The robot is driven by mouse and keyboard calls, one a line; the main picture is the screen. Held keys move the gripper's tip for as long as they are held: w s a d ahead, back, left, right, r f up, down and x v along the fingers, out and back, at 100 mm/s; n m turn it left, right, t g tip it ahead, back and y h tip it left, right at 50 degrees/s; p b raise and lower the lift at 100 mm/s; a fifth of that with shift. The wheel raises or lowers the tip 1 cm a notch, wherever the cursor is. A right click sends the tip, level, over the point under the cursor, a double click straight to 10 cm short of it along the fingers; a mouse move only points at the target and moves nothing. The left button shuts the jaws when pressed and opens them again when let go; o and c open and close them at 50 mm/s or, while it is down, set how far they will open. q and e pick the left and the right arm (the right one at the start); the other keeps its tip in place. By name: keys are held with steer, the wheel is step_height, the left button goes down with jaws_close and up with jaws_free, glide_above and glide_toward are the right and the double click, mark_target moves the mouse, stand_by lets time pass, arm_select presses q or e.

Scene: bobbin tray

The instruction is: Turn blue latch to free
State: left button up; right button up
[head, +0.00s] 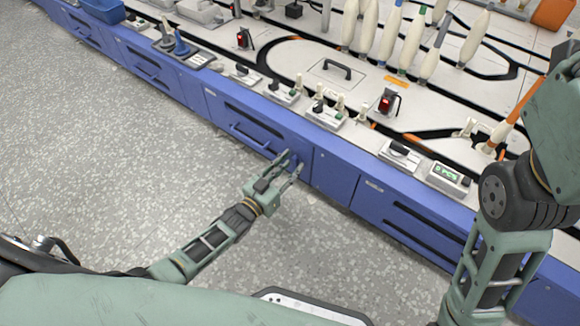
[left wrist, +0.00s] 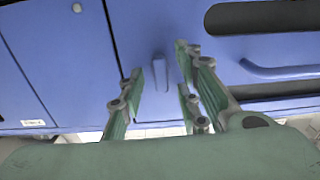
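The blue latch (left wrist: 160,72) is a small upright bar on the blue cabinet front. In the left wrist view it shows between the two green fingers of my left gripper (left wrist: 160,63), one finger to each side. The fingers stand apart with gaps beside the latch, and no contact is visible. In the head view my left gripper (head: 292,164) is close in front of the cabinet, beside the drawer handle; its fingers largely hide the latch there. My right arm is at the right of the head view, but its gripper is out of the picture.
The blue cabinet (head: 329,174) runs diagonally across the head view. A blue drawer handle (head: 252,139) is close to my left gripper; it also shows in the left wrist view (left wrist: 280,71). Bobbins and switches stand on the top. The speckled floor (head: 130,150) in front is clear.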

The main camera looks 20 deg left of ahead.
arm_select(q)
steer(key=v, duration=1.2)
